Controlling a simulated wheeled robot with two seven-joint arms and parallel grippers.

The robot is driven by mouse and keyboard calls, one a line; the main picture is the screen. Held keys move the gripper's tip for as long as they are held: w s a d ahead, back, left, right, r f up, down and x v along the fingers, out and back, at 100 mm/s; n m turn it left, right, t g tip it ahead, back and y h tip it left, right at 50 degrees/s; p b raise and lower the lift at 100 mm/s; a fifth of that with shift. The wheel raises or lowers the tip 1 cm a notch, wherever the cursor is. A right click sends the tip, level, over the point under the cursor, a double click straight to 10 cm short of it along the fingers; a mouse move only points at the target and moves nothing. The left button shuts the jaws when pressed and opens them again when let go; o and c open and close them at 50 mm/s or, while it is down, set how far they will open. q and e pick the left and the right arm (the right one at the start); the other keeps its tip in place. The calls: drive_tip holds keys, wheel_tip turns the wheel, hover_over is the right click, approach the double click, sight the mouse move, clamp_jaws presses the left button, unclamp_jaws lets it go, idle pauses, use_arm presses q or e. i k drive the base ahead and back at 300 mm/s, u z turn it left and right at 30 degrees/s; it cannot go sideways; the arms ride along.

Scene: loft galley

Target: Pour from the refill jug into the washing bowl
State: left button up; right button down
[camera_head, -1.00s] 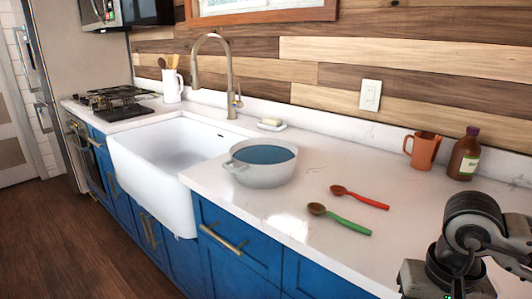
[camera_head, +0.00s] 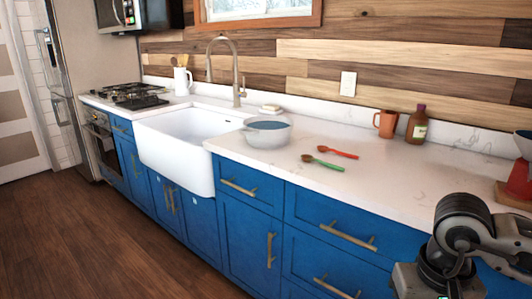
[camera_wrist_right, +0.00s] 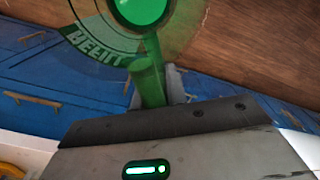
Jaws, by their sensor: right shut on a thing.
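The washing bowl (camera_head: 265,139) is a pale grey, round bowl with blue liquid in it. It stands on the white counter just right of the sink in the head view. The refill jug (camera_wrist_right: 115,38) is green and partly see-through, with large pale lettering; the top frame edge cuts it off in the right wrist view. My right gripper (camera_wrist_right: 163,88) is shut on the jug's green handle. The jug is away from the bowl and does not show in the head view. My left gripper is in neither view.
A red spoon (camera_head: 338,153) and a green-handled spoon (camera_head: 322,163) lie right of the bowl. An orange mug (camera_head: 385,124) and a brown bottle (camera_head: 417,124) stand near the wall. A red cone-shaped thing (camera_head: 518,180) is at the far right. The tap (camera_head: 237,75) arches behind the sink (camera_head: 165,150).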

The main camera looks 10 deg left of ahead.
sight(262, 132)
drive_tip(key=u, duration=1.5)
drive_tip(key=i, duration=1.9)
drive_tip(key=z, duration=1)
drive_tip(key=i, duration=0.45)
drive_tip(key=z, duration=0.5)
